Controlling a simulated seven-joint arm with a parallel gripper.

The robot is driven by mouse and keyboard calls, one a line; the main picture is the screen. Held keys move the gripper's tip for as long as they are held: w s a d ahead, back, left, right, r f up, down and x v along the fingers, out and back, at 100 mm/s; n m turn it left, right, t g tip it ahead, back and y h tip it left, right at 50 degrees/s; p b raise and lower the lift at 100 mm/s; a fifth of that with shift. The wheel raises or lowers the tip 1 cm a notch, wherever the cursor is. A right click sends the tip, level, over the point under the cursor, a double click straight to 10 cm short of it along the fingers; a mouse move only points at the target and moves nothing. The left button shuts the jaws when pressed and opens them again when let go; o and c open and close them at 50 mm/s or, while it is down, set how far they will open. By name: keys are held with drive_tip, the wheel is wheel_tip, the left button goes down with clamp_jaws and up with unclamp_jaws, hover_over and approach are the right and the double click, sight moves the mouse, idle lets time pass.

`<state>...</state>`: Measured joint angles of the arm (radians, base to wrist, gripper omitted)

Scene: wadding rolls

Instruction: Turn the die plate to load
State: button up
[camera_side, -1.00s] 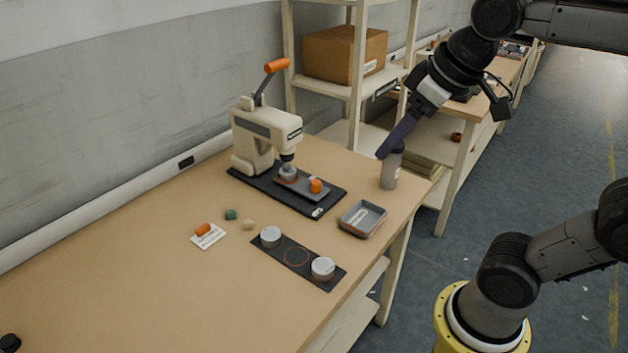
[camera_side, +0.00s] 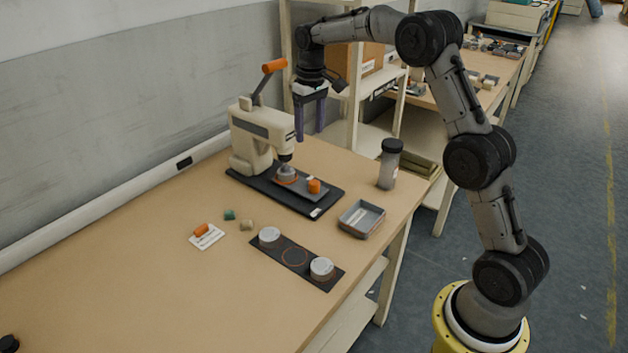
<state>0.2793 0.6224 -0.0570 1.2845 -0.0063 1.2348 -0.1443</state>
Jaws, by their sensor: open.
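A cream arbor press (camera_side: 262,135) with an orange-tipped lever (camera_side: 274,66) stands on a black base (camera_side: 266,187) at the back of the bench. The grey die plate (camera_side: 309,193) lies under the press head and reaches out to the right. A metal die (camera_side: 288,172) sits on it below the ram, and an orange knob (camera_side: 314,186) stands near its right end. My gripper (camera_side: 310,138) points down with its fingers apart and empty. In the picture it shows just right of the press head, above the plate; its exact height is hard to tell.
A dark-lidded bottle (camera_side: 388,166) and a grey tray (camera_side: 362,219) stand to the right. A black mat (camera_side: 295,258) with two round tins (camera_side: 270,237) lies in front. Small plugs and a white card (camera_side: 207,237) lie at left. Shelving (camera_side: 357,80) rises behind my arm.

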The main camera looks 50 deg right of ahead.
sight(314, 182)
drive_tip(key=shift+g, duration=0.3)
drive_tip(key=f, duration=1.1)
drive_tip(key=d+f, duration=0.1)
drive_tip(key=f, duration=0.4)
drive_tip(key=shift+s+d+f, duration=0.1)
drive_tip(key=shift+s+f, duration=0.1)
drive_tip(key=shift+f, duration=0.2)
clamp_jaws()
idle(0.4)
